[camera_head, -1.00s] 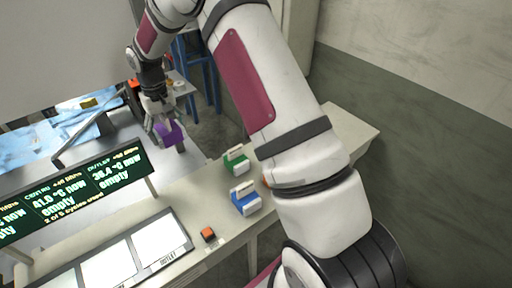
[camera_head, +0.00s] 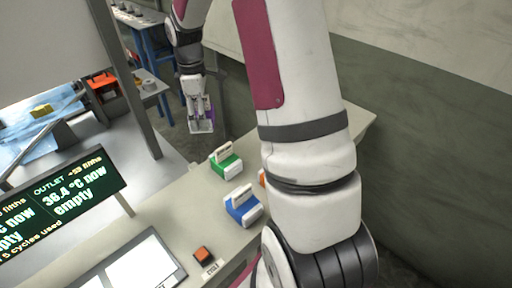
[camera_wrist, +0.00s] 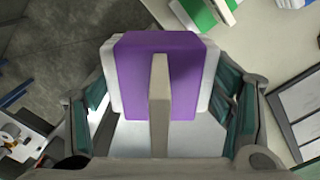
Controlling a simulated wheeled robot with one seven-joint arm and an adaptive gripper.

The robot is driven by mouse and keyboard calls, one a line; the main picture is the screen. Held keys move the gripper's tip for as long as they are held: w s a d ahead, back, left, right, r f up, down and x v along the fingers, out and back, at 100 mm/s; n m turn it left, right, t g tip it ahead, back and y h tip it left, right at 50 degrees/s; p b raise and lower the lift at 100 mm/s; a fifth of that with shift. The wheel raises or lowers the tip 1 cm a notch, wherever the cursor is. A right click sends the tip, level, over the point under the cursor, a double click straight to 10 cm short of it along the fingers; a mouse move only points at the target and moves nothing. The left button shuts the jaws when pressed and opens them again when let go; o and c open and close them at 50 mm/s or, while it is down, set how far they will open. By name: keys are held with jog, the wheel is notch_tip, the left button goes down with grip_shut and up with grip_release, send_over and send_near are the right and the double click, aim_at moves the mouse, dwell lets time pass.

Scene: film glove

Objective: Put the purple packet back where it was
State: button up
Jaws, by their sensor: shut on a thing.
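The purple packet (camera_wrist: 190,70) fills the middle of the wrist view, a white block with a purple band and a pale upright grip on top. My gripper (camera_wrist: 160,115) is shut on it, with a finger on either side. In the head view my gripper (camera_head: 200,112) hangs over the gap beyond the counter's far edge, and the packet (camera_head: 211,113) shows only as a purple sliver beside the fingers. The packet is clear of any surface.
On the counter (camera_head: 170,215) stand a green packet (camera_head: 227,164) and a blue packet (camera_head: 243,207), with an orange thing partly hidden behind my arm. An orange button (camera_head: 203,254) and lit panels (camera_head: 135,265) lie nearer. A display board (camera_head: 60,205) stands left.

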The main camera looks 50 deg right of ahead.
jog(key=s+d+r+n, duration=0.2)
jog(key=s+d+n, duration=0.25)
jog(key=d, duration=0.35)
jog(key=n+b, duration=0.3)
jog(key=n, duration=0.1)
send_over(255, 148)
notch_tip(255, 148, down, 6)
jog(key=r, duration=0.1)
notch_tip(255, 148, down, 6)
jog(key=shift+r, duration=0.15)
jog(key=shift+f, duration=2.15)
jog(key=o, duration=1.3)
jog(key=shift+f, duration=0.15)
jog(key=shift+o, duration=0.2)
